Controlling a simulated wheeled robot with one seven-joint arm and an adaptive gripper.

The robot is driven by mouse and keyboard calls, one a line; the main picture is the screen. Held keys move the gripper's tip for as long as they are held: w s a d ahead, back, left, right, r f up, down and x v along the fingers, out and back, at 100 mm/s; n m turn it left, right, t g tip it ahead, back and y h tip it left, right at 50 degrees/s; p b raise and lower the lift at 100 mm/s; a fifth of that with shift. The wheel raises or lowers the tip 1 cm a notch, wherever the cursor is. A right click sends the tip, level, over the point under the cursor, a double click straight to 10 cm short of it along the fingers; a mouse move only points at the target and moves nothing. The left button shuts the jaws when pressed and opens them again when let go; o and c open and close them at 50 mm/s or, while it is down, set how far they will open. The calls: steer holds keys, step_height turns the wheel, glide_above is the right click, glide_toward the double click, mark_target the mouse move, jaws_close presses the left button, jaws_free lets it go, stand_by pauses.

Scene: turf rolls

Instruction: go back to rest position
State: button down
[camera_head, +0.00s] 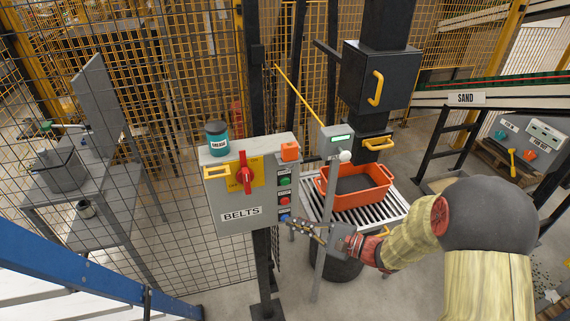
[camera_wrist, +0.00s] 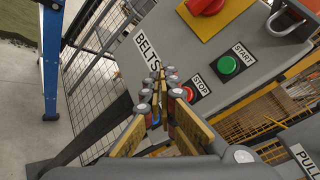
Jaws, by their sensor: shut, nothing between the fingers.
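My gripper (camera_head: 291,222) is shut and empty, its fingertips close to the lower right edge of the grey BELTS control box (camera_head: 222,215). In the wrist view my gripper (camera_wrist: 157,72) reaches across the box face (camera_wrist: 165,45), beside the red STOP button (camera_wrist: 187,94) and below the green START button (camera_wrist: 227,65). I cannot tell whether the fingers touch the box. My arm stretches in from the right.
A teal grease tin (camera_head: 217,139) stands on the box. Mesh fencing (camera_head: 190,90) closes off the back.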

steer(key=s+d+f+n+g+h, duration=0.1)
steer(key=s+f+n+g+h, duration=0.15)
steer(key=s+g, duration=0.45)
steer(key=s+d+f+n+g+h, duration=0.1)
steer(key=s+f+n+g+h, duration=0.15)
steer(key=s, duration=0.95)
steer(key=s+d+r+n+t+h, duration=0.1)
steer(key=s+d+r+n+h, duration=0.2)
steer(key=d+h, duration=0.15)
steer(key=s+d+r+n+t+h, duration=0.1)
steer(key=s+d+r+n+h, duration=0.1)
steer(key=d+r+n+h, duration=0.3)
steer(key=s+d+r+t, duration=0.1)
steer(key=d+r+t, duration=0.3)
steer(key=r, duration=0.7)
steer(key=shift+s+d+r+n+t+h, duration=0.2)
steer(key=shift+s+n+t+h, duration=0.2)
steer(key=shift+t, duration=0.15)
